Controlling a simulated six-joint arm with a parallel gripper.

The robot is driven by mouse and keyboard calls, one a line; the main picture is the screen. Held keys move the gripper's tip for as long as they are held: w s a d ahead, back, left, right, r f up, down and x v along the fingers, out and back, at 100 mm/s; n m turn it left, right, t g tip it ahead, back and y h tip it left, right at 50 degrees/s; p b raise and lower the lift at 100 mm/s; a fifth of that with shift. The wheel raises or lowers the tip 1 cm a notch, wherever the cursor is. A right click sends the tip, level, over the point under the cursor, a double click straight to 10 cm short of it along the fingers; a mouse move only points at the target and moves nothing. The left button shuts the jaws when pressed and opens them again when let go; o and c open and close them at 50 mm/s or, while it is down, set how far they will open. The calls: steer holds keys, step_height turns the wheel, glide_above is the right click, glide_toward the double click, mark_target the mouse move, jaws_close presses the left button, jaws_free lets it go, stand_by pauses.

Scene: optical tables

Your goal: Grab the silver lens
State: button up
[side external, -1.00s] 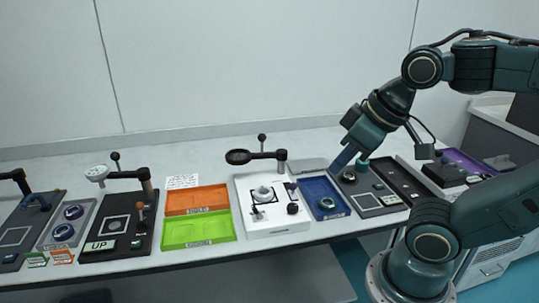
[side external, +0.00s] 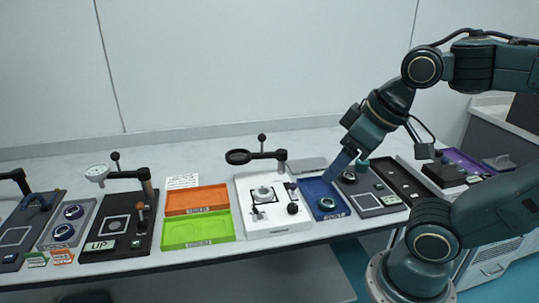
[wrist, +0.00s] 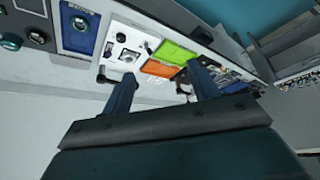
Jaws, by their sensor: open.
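A small round lens with a pale, silvery rim (side external: 326,203) lies in the blue tray (side external: 311,188), near its front end. It also shows as a ring in the blue tray in the wrist view (wrist: 80,24). My gripper (side external: 329,178) points down and left over the back part of the blue tray, above and behind the lens, and does not touch it. In the wrist view my gripper (wrist: 162,82) has its two fingers wide apart with nothing between them. Other round lenses (side external: 73,212) sit in a grey tray at the left.
A white station (side external: 275,226) with a magnifier arm (side external: 255,156) stands just left of the blue tray. A dark station (side external: 366,201) adjoins it on the right. Orange (side external: 196,199) and green (side external: 198,232) trays lie farther left. Open table lies behind the trays.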

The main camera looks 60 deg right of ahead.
steer(key=w+d+m+g+y, duration=0.1)
steer(key=w+d+m+g, duration=0.3)
steer(key=w, duration=0.6)
steer(key=w+d+m+y, duration=0.1)
steer(key=w+d+m, duration=0.1)
steer(key=w+m, duration=0.55)
steer(key=w+d+f+m+y, duration=0.1)
steer(key=w+d+f+m, duration=0.2)
steer(key=w+d+f, duration=0.2)
steer(key=w+d+f+m+g+y, duration=0.1)
steer(key=w+d+f+m, duration=0.2)
steer(key=d+f, duration=0.6)
steer(key=shift+w+d+g+y, duration=0.3)
steer(key=shift+w+d, duration=0.55)
steer(key=shift+d, duration=0.15)
steer(key=shift+f+m, duration=0.2)
steer(key=shift+m, duration=0.05)
glide_above(268, 188)
steer(key=shift+d+f, duration=0.15)
steer(key=shift+f, duration=3.75)
